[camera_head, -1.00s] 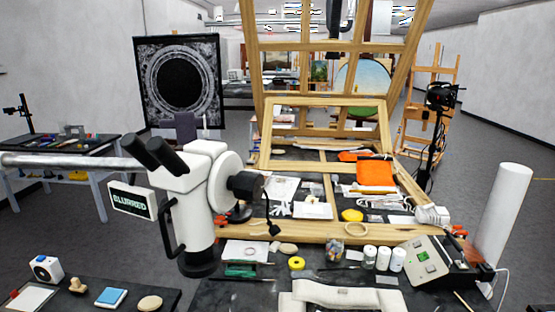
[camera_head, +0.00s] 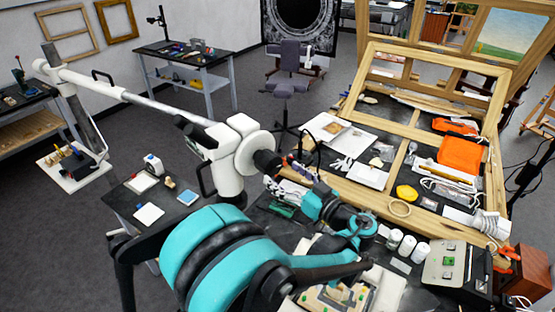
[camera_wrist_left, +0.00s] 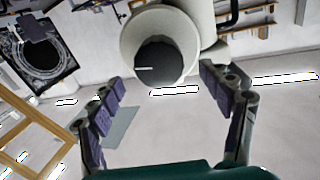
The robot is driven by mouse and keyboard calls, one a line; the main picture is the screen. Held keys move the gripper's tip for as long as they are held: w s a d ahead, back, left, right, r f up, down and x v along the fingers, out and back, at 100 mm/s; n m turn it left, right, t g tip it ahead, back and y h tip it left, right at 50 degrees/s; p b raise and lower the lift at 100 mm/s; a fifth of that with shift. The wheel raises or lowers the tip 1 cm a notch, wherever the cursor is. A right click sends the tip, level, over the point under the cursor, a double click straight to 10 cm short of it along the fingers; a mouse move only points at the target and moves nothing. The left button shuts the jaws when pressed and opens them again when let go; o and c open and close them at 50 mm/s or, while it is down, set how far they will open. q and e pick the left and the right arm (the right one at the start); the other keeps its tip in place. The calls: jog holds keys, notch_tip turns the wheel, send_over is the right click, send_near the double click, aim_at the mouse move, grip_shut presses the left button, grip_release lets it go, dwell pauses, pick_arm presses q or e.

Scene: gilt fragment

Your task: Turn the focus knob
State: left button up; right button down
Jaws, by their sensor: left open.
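The white microscope (camera_head: 226,170) stands left of centre on a long pale boom. Its dark round focus knob (camera_head: 265,162) sticks out from a white disc on its right side. In the left wrist view the black knob (camera_wrist_left: 160,63) with a white mark line faces me in front of the round white housing (camera_wrist_left: 125,42). My left gripper (camera_head: 283,176) comes to the knob from the right, its teal arm curving across the foreground. In the wrist view the left gripper (camera_wrist_left: 162,88) is open, one finger on each side of the knob, apart from it. My right gripper is out of view.
A wooden frame (camera_head: 425,58) stands over the crowded dark bench. An orange cloth (camera_head: 461,155), a yellow piece (camera_head: 406,192), white jars (camera_head: 407,245) and a grey control box (camera_head: 443,262) lie to the right. A side table (camera_head: 187,50) stands at the back left.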

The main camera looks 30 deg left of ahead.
aim_at(275, 167)
pick_arm(q)
jog(key=x, duration=0.5)
jog(key=shift+w+a+p, duration=0.2)
jog(key=shift+a+p, duration=0.1)
jog(key=shift+a, duration=0.05)
jog(key=shift+d, duration=0.1)
jog(key=c, duration=1.1)
